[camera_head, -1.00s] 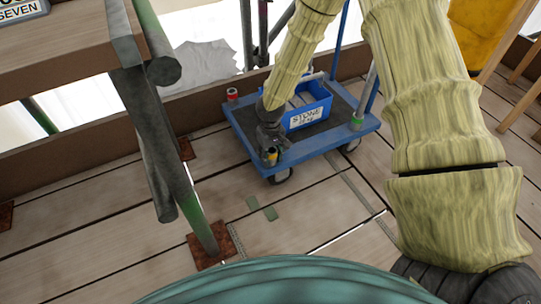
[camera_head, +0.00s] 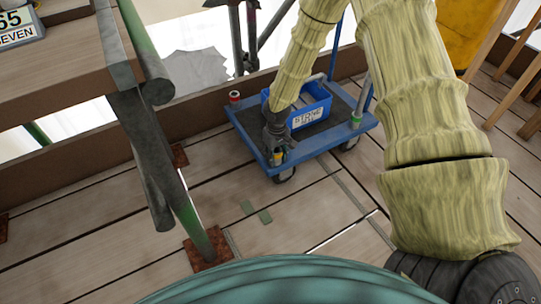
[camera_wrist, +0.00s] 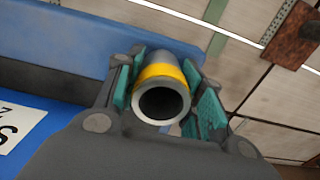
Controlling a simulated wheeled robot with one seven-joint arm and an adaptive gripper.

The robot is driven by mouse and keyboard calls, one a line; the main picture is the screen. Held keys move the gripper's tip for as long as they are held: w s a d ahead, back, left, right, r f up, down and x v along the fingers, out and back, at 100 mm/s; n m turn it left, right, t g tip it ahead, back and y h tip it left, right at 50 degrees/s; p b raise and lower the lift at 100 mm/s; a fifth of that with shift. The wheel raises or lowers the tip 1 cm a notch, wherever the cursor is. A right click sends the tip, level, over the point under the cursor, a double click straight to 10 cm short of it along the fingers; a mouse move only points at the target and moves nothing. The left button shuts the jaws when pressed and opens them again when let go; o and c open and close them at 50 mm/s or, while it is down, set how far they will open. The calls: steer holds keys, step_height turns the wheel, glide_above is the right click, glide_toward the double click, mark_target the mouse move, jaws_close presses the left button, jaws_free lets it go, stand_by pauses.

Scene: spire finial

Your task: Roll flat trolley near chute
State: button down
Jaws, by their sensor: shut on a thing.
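The flat trolley (camera_head: 325,148) is a blue-edged platform with a dark deck, on the plank floor near the back edge board. It carries a blue crate (camera_head: 322,100) with a white label. My gripper (camera_head: 277,145) is at the trolley's near-left corner, shut on a short upright grey post with a yellow band (camera_head: 277,156). In the wrist view the post's hollow round end (camera_wrist: 163,102) sits between the green finger pads. A yellow object (camera_head: 466,35) at the upper right may be the chute; its upper part is cut off.
A scaffold pole (camera_head: 190,210) on a rusty foot plate stands left of the trolley, under a timber platform (camera_head: 60,75). Wooden legs (camera_head: 505,60) stand at the right. Green scraps (camera_head: 257,211) lie on the floor. Planks in front of the trolley look mostly clear.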

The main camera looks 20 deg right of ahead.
mark_target(339, 132)
steer(key=shift+w+d+p, duration=0.2)
steer(key=shift+d+p, duration=0.7)
steer(key=shift+d, duration=1.2)
steer(key=shift+w+d+p, duration=0.15)
steer(key=shift+d+p, duration=0.75)
steer(key=shift+d, duration=1.2)
steer(key=shift+w+d+p, duration=0.2)
steer(key=shift+d+p, duration=0.7)
steer(key=shift+d, duration=1.2)
steer(key=shift+d+r, duration=0.1)
steer(key=shift+d, duration=0.55)
steer(key=shift+w+d+p, duration=0.15)
steer(key=shift+d+p, duration=0.2)
steer(key=shift+d, duration=1.4)
steer(key=shift+w+d+p, duration=0.2)
steer(key=shift+d+p, duration=0.15)
steer(key=shift+d, duration=1.4)
steer(key=shift+w+d+p, duration=0.15)
steer(key=shift+d+p, duration=0.2)
steer(key=shift+d, duration=1.4)
steer(key=shift+w+d, duration=0.15)
steer(key=shift+d, duration=1.35)
steer(key=shift+w+d, duration=0.1)
steer(key=shift+d, duration=1.35)
